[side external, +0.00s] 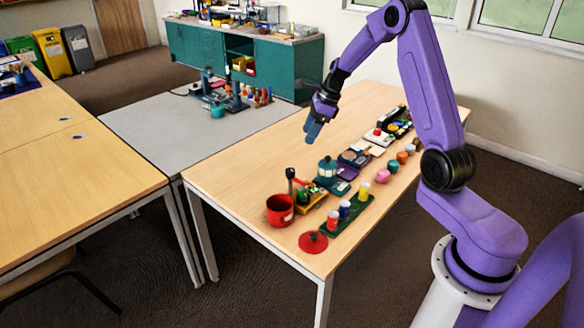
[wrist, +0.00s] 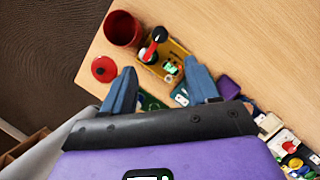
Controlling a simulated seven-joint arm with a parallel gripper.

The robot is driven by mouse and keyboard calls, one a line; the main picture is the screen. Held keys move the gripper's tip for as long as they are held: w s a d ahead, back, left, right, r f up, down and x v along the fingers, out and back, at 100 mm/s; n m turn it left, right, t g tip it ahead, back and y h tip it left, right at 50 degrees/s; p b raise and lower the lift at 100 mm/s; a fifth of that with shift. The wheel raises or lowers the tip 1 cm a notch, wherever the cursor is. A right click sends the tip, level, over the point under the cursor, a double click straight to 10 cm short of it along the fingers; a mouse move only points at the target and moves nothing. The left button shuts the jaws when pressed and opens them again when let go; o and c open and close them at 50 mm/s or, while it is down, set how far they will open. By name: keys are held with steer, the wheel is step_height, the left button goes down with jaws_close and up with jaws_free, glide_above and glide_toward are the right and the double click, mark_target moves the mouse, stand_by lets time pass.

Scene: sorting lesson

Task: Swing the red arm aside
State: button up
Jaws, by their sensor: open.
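The red arm (wrist: 151,48) stands on a yellow-based device (wrist: 172,63) and has a black knob at its end. In the side view the red arm (side external: 291,187) is small and upright-looking, with its knob on top, between the red pot and the teal canister. My gripper (wrist: 162,82) has its two blue fingers spread apart with nothing between them. In the side view my gripper (side external: 313,130) hangs well above the table, beyond the device and apart from it. The lower part of the device is partly hidden in the side view.
A red pot (side external: 280,210) and its red lid (side external: 313,242) lie near the table's front corner. Several more items run along the table's right side. The table's left side (side external: 240,170) is clear.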

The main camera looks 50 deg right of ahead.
mark_target(290, 170)
steer(key=x, duration=1.4)
steer(key=shift+f, duration=0.2)
steer(key=c, duration=1)
